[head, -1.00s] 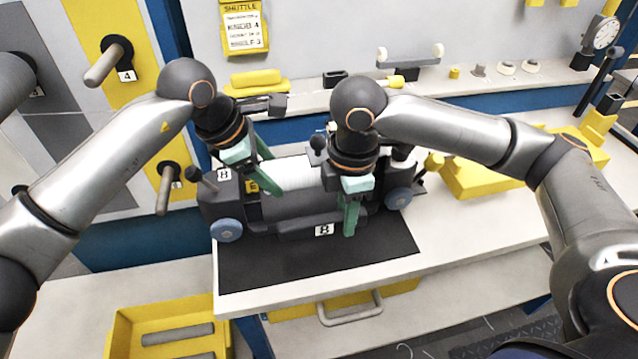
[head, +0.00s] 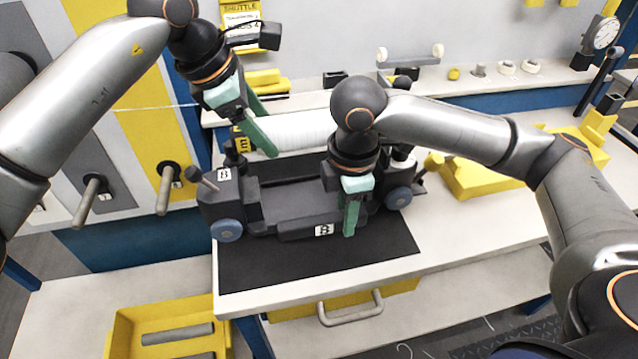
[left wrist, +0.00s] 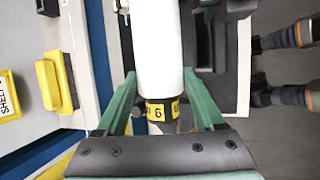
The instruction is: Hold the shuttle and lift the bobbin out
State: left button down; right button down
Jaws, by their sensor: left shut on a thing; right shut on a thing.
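The white bobbin (head: 300,131) is held above the shuttle by my left gripper (head: 262,130), whose green fingers are shut on its left end. In the left wrist view the bobbin (left wrist: 159,55) runs away from between the fingers (left wrist: 160,105), with a yellow numbered band (left wrist: 156,112) at the near end. The dark shuttle (head: 290,205) sits on the black mat (head: 310,262), its cradle showing empty. My right gripper (head: 350,215) is shut on the shuttle's front wall near its right end. The bobbin's right end is hidden behind my right arm.
A shelf with small parts and a dial gauge (head: 604,32) runs along the back. A yellow stand (head: 475,178) is right of the shuttle. A yellow bin (head: 120,325) is at lower left. Pegs (head: 165,190) stick out of the left panel. The mat's front is clear.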

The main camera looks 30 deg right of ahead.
pick_arm(q)
jog(key=shift+r, duration=0.35)
pick_arm(e)
jog(key=shift+s+f, duration=0.15)
jog(key=shift+f, duration=0.1)
pick_arm(q)
jog(key=shift+w+d, duration=0.1)
pick_arm(e)
jog(key=c, duration=0.9)
grip_release()
jog(key=o, duration=0.3)
jog(key=shift+r, duration=0.1)
jog(key=shift+o, duration=0.2)
notch_tip(320, 180, up, 12)
